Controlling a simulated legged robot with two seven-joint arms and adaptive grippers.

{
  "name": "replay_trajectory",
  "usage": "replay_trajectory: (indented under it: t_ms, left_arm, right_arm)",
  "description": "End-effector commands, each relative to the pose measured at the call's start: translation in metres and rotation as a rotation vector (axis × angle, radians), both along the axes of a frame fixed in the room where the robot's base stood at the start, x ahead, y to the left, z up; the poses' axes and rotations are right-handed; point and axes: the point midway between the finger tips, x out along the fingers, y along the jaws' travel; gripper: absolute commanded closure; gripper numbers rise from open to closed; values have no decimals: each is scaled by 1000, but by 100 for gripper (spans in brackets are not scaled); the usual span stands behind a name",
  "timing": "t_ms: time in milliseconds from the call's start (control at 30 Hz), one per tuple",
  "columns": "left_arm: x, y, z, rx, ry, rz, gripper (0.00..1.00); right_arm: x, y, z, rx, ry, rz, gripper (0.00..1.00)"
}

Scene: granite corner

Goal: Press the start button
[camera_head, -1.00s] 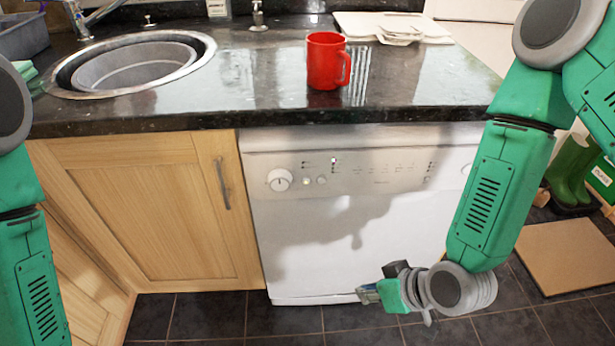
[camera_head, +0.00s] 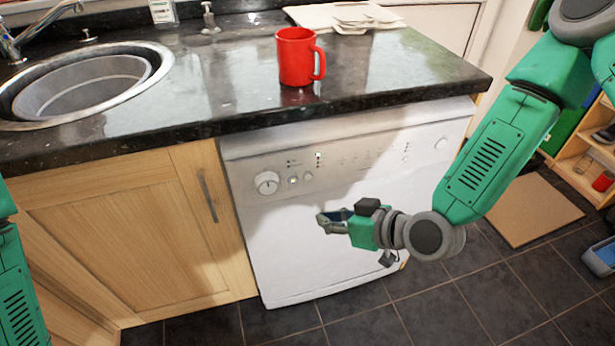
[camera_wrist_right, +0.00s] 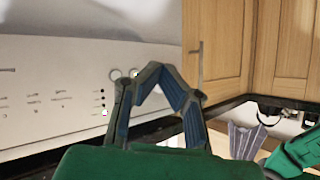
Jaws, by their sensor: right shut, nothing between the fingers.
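The white dishwasher (camera_head: 285,255) stands under the counter. Its control panel (camera_head: 370,158) carries a round dial (camera_head: 267,183) and two small round buttons, a left one (camera_head: 293,180) and a right one (camera_head: 308,177). I cannot read which is the start button. My right gripper (camera_head: 321,220) is shut and empty, in front of the dishwasher door, below the buttons in the picture. In the right wrist view the shut fingers (camera_wrist_right: 160,72) point towards the panel (camera_wrist_right: 50,95), with the round buttons (camera_wrist_right: 115,75) just beyond them. The dial seems hidden there. My left gripper is out of view.
A red mug (camera_head: 297,57) stands on the dark counter (camera_head: 220,95) above the dishwasher. A sink (camera_head: 90,85) is at the left, over a wooden cabinet (camera_head: 120,235). The tiled floor (camera_head: 400,310) in front is clear. A shelf (camera_head: 590,160) stands at the right.

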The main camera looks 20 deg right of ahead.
Motion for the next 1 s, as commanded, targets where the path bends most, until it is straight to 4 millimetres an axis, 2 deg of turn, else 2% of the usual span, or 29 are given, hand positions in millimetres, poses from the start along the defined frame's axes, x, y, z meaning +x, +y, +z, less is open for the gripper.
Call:
replay_trajectory:
  t_ms: [533,700,1000]
  left_arm:
    - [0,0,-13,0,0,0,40]
    - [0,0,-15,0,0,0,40]
    - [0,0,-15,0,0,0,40]
  right_arm:
    - [69,3,-1,-2,-2,-1,100]
    - [81,3,0,-1,-1,-1,100]
    - [84,4,0,0,0,0,100]
